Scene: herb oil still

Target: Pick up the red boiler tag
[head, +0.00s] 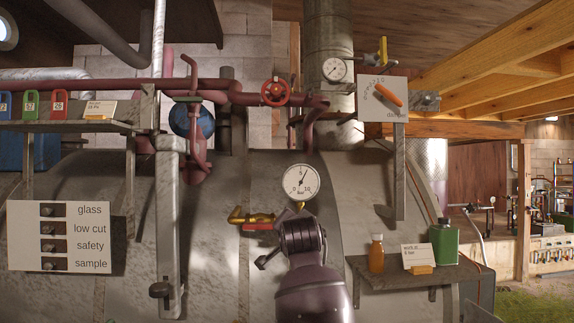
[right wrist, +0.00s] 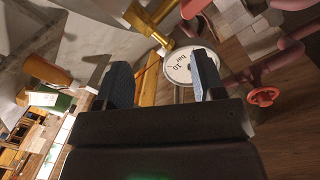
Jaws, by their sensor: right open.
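A red tag (head: 58,104) with a small white label stands at the right end of a row of three tags on the upper left shelf. A green tag (head: 31,104) and a blue tag (head: 5,104) stand beside it to the left. My right arm rises from the bottom centre of the head view, well to the right of the tags and in front of the boiler. My right gripper (right wrist: 163,76) is open in the right wrist view, with nothing between its fingers and the pressure gauge beyond them. The red tag does not show in that view. My left gripper is not in view.
The shelf (head: 70,126) also carries a small card in a holder (head: 100,109). A grey sight-glass column (head: 169,225) and red pipes stand between my right arm and the tags. The gauge (head: 301,182) and a brass valve (head: 252,216) are close to my arm. A lower right shelf (head: 415,276) holds bottles.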

